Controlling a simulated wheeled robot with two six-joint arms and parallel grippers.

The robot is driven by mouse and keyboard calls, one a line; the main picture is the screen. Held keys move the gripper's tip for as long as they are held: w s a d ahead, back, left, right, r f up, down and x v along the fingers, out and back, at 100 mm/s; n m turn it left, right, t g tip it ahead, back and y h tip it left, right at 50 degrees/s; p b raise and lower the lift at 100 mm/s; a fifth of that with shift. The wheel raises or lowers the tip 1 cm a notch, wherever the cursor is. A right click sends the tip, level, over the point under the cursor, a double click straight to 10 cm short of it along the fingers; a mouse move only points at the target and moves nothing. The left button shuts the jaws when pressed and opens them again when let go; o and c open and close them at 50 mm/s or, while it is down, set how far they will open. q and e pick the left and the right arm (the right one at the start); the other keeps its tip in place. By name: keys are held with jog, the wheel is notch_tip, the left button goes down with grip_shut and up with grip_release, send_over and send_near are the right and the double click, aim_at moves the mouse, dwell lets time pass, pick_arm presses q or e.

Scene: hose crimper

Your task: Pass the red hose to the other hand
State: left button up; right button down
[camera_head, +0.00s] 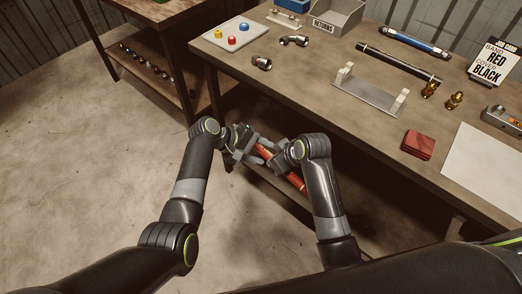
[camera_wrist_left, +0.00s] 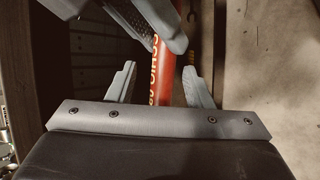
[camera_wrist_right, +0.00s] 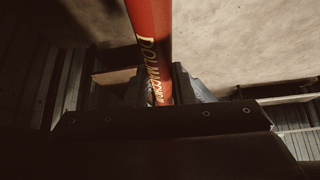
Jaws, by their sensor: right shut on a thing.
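The red hose (camera_head: 297,182), with pale lettering, is held in the air in front of the bench between my two grippers. My right gripper (camera_head: 279,161) is shut on it; in the right wrist view the hose (camera_wrist_right: 152,45) runs between the fingers (camera_wrist_right: 160,88). My left gripper (camera_head: 250,153) is open at the hose's other part. In the left wrist view its fingers (camera_wrist_left: 160,85) stand on either side of the hose (camera_wrist_left: 166,75), with gaps showing. The right gripper's fingers show beyond them. The grippers partly hide the hose.
The workbench (camera_head: 300,95) stands just behind the grippers. On it are a grey cradle (camera_head: 368,97), a black hose (camera_head: 398,62), a blue hose (camera_head: 415,42), metal fittings (camera_head: 294,40), a returns bin (camera_head: 335,18) and a red cloth (camera_head: 418,144). Open floor (camera_head: 90,160) lies left.

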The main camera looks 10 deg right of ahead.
pick_arm(q)
grip_shut()
jog(key=shift+r, duration=0.1)
pick_arm(e)
jog(key=c, duration=1.2)
grip_release()
jog(key=shift+o, duration=0.2)
jog(key=shift+r, duration=0.15)
